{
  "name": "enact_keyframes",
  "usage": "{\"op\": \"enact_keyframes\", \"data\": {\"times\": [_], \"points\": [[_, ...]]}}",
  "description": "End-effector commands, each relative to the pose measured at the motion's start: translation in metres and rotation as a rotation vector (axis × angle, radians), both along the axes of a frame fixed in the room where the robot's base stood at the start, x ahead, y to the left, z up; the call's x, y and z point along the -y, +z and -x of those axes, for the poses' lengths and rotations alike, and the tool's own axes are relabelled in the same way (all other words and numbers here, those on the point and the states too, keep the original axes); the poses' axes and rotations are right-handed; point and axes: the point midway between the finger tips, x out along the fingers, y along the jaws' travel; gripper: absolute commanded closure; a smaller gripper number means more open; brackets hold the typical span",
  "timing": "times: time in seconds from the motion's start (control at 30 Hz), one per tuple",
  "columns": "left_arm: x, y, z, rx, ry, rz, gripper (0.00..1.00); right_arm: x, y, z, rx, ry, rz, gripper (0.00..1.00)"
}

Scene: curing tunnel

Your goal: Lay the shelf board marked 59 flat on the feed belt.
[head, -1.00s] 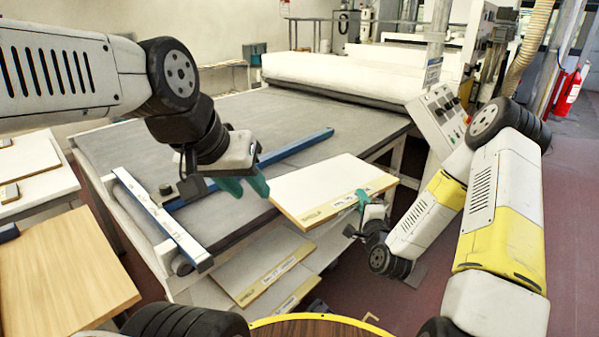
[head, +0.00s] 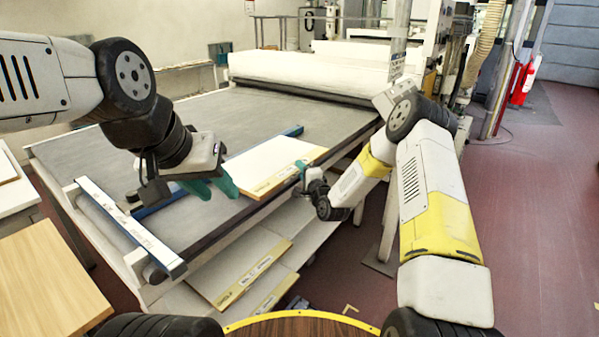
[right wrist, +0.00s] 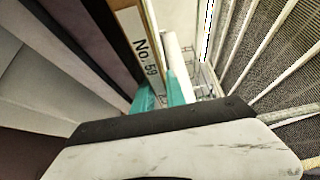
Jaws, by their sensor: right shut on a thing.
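The shelf board (head: 272,162) is a white panel with a yellowish front edge. Its label, "No 59", reads in the right wrist view (right wrist: 141,45). My right gripper (head: 301,170) is shut on the board's front edge near its right end; its teal fingers (right wrist: 161,92) also show in the right wrist view. The board looks about level over the front right part of the grey feed belt (head: 200,122); I cannot tell whether it touches. My left gripper (head: 213,187) has its teal fingers apart, empty, above the belt just left of the board.
A blue bar (head: 165,203) lies across the belt, partly behind the board and left gripper. A blue-and-white rail (head: 128,225) stands at the belt's left end. Other labelled boards (head: 240,275) lie on a shelf below. A wooden panel (head: 45,280) is at lower left.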

Motion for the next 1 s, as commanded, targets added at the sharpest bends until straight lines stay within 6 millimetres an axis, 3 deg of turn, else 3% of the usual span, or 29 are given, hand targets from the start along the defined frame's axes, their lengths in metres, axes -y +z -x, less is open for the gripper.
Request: {"op": "enact_keyframes", "data": {"times": [0.2, 0.47, 0.83, 0.87, 0.9, 0.97, 1.0], "points": [[0.000, 0.000, 0.000, 0.000, 0.000, 0.000, 0.64, -0.004, 0.002, -0.013, 0.007, 0.000, -0.003, 1.00], [0.000, 0.000, 0.000, 0.000, 0.000, 0.000, 0.64, -0.004, -0.032, -0.013, 0.006, 0.001, -0.002, 1.00], [0.000, 0.000, 0.000, 0.000, 0.000, 0.000, 0.64, -0.004, -0.036, -0.012, 0.005, 0.000, -0.003, 1.00], [0.000, 0.000, 0.000, 0.000, 0.000, 0.000, 0.64, -0.003, -0.040, -0.011, 0.000, 0.000, 0.000, 0.82], [0.000, 0.000, 0.000, 0.000, 0.000, 0.000, 0.64, -0.003, -0.039, -0.012, 0.000, 0.000, 0.000, 0.74], [0.000, 0.000, 0.000, 0.000, 0.000, 0.000, 0.64, -0.003, -0.039, -0.012, 0.000, 0.000, 0.000, 0.62], [0.000, 0.000, 0.000, 0.000, 0.000, 0.000, 0.64, -0.003, -0.039, -0.012, 0.000, 0.000, 0.000, 0.62]]}}
